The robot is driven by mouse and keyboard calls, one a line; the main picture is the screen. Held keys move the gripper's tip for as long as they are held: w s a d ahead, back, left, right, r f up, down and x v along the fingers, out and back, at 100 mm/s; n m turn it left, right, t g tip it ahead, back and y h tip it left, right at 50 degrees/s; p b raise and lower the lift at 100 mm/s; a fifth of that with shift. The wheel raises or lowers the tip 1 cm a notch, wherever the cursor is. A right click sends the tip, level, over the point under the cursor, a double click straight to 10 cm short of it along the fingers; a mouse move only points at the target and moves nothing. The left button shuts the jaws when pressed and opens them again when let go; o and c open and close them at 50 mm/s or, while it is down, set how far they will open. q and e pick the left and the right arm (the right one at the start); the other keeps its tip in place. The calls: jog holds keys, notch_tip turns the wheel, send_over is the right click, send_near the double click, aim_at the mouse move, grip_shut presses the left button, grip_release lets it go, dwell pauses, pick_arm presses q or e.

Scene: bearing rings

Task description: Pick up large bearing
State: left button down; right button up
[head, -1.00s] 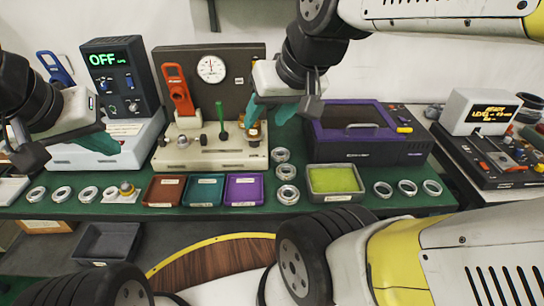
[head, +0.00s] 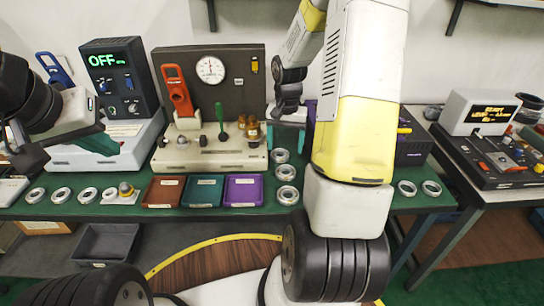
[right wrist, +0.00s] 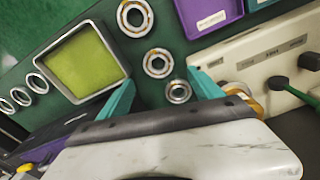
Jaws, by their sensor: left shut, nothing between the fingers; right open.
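Three metal bearing rings stand in a column on the green bench: the front one (head: 287,194), the middle one (head: 286,172) and the back one (head: 280,156). In the right wrist view the front ring (right wrist: 135,18) looks largest, the middle ring (right wrist: 157,63) smaller and the back ring (right wrist: 178,91) smallest. My right gripper (right wrist: 160,76) is open and empty, its teal fingers on either side above the two smaller rings, touching none. In the head view my right arm partly hides it. My left gripper (head: 112,148) is shut and empty at the far left.
Brown (head: 163,192), teal (head: 203,191) and purple (head: 243,190) trays lie left of the column. A gauge fixture (head: 210,152) stands behind. A green-lined tray (right wrist: 122,62) neighbours the rings. More rings lie at left (head: 62,195) and right (head: 431,188).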

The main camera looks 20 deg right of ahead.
aim_at(285, 174)
jog(key=f, duration=0.7)
jog(key=w+d+f, duration=0.1)
jog(key=f, duration=0.3)
jog(key=shift+f, duration=0.15)
